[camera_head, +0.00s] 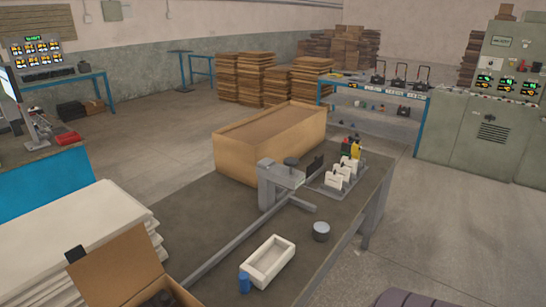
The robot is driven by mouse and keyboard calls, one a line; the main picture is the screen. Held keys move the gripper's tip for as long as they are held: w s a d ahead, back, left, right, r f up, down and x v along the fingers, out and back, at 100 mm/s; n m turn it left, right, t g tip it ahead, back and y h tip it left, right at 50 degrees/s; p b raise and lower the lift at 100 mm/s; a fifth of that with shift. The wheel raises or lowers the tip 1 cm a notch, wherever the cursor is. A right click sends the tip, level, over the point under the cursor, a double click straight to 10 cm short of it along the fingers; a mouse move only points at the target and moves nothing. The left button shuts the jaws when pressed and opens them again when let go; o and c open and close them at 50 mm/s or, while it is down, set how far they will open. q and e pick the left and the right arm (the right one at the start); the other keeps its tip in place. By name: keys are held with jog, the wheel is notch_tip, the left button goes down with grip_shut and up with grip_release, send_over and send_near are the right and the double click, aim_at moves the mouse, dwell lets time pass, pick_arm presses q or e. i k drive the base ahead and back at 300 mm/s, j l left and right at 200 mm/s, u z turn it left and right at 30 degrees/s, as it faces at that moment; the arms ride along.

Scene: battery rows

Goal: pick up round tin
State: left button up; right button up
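Nothing covers the tin. Neither of my grippers can be made out in the head view.
A grey fixture (267,186) with a long rail stands behind the tin, near white holders (341,175). A blue cylinder (244,282) stands by the tray. A large wooden crate (240,160) is farther back; an open cardboard box (120,270) is at lower left.

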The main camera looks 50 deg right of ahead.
aim_at(321, 231)
jog(key=z, duration=2)
jog(key=i+l, duration=0.2)
jog(key=i+l+u, duration=0.1)
jog(key=i+l, duration=0.15)
jog(key=l, duration=0.15)
jog(key=i+l, duration=0.2)
jog(key=l, duration=0.15)
jog(key=u, duration=0.05)
